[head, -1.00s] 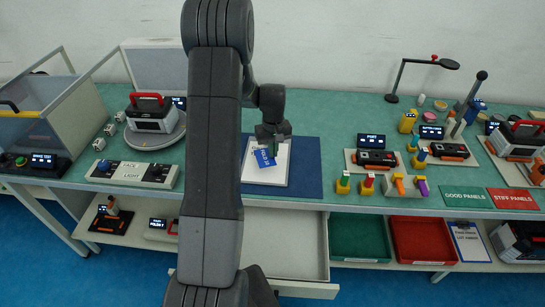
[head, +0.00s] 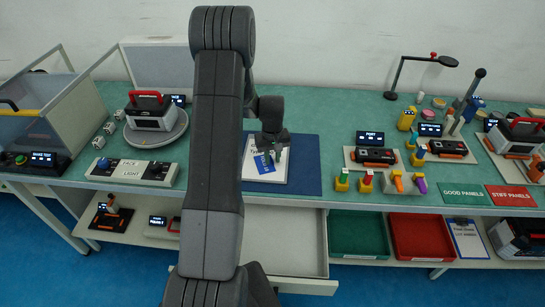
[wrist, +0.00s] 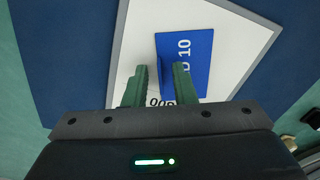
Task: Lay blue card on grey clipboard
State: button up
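The blue card (wrist: 198,55), with white print ending in "10", lies on the white sheet of the grey clipboard (wrist: 117,55). In the head view the blue card (head: 264,164) shows near the middle of the clipboard (head: 283,184), slightly tilted. My gripper (wrist: 161,68) is just over the card's left part. Its two green fingers stand apart, with a darker blue strip of the card, perhaps an upright tab, between them and gaps at both sides. The right finger covers part of the card. In the head view my gripper (head: 276,152) is low over the clipboard.
The clipboard lies on a dark blue mat (head: 307,165) on the green bench. An open drawer (head: 285,240) is below the bench front. A green tray (head: 358,235) and a red tray (head: 420,238) sit right of it. A button panel (head: 130,172) stands left.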

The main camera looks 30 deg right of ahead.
notch_tip(320, 180, up, 12)
jog(key=b, duration=0.1)
jog(key=shift+r, duration=0.2)
dwell(0.4)
